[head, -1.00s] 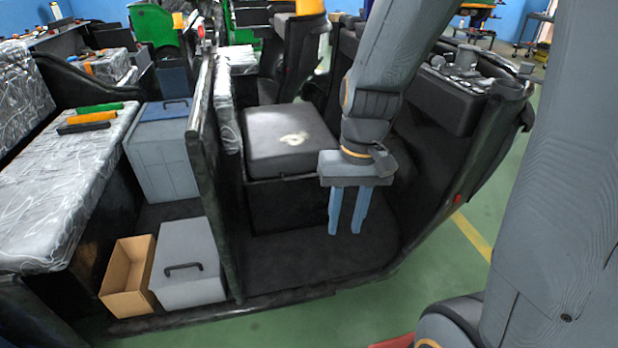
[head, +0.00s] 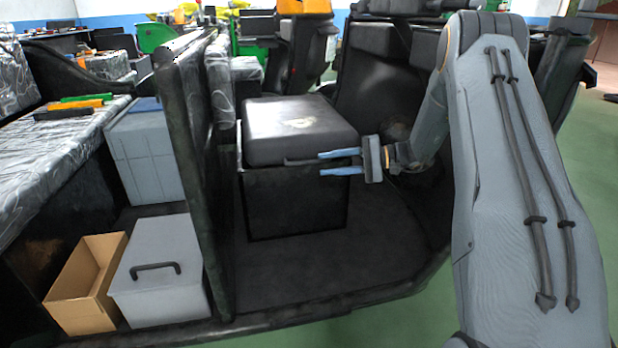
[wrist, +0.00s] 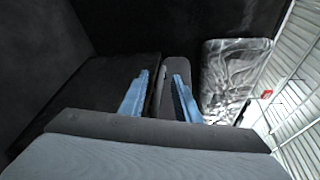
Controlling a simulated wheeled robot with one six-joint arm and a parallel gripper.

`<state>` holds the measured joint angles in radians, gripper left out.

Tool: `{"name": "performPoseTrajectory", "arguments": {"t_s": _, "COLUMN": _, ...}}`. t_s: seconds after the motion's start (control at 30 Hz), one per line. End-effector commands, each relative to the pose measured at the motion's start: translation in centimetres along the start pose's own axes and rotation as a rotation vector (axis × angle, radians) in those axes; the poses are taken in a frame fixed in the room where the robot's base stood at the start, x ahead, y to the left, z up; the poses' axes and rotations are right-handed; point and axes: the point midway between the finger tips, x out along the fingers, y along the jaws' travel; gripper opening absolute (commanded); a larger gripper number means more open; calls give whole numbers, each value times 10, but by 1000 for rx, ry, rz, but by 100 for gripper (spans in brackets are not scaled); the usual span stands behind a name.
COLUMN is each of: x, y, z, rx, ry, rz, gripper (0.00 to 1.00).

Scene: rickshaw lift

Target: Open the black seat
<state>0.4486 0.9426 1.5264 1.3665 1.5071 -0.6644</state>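The black seat (head: 297,122) lies flat and closed on its black box base (head: 293,203) in the head view. A dark handle strip (head: 305,160) runs along the seat's front lower edge. My gripper (head: 338,162) points left at that edge, at the seat's front right, with its two blue fingers apart. In the wrist view, the seat's edge (wrist: 174,75) lies ahead, between and beyond the open fingers (wrist: 160,98). Whether the fingers touch the seat or straddle the handle is not clear.
A black partition (head: 190,150) stands left of the seat. Beyond it are a grey box with a handle (head: 157,290), an open cardboard box (head: 85,285) and a wrapped bench (head: 50,150). The dark floor (head: 320,265) before the seat is clear.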

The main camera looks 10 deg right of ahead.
Motion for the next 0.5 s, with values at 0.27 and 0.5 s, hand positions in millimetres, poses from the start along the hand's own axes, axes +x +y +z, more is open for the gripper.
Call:
{"name": "performPoseTrajectory", "arguments": {"t_s": 0.27, "x": -7, "y": 6, "z": -33, "rx": -43, "ry": 35, "rz": -109, "gripper": 29}}
{"name": "performPoseTrajectory", "arguments": {"t_s": 0.5, "x": 27, "y": 1, "z": -33, "rx": -43, "ry": 34, "rz": -108, "gripper": 29}}
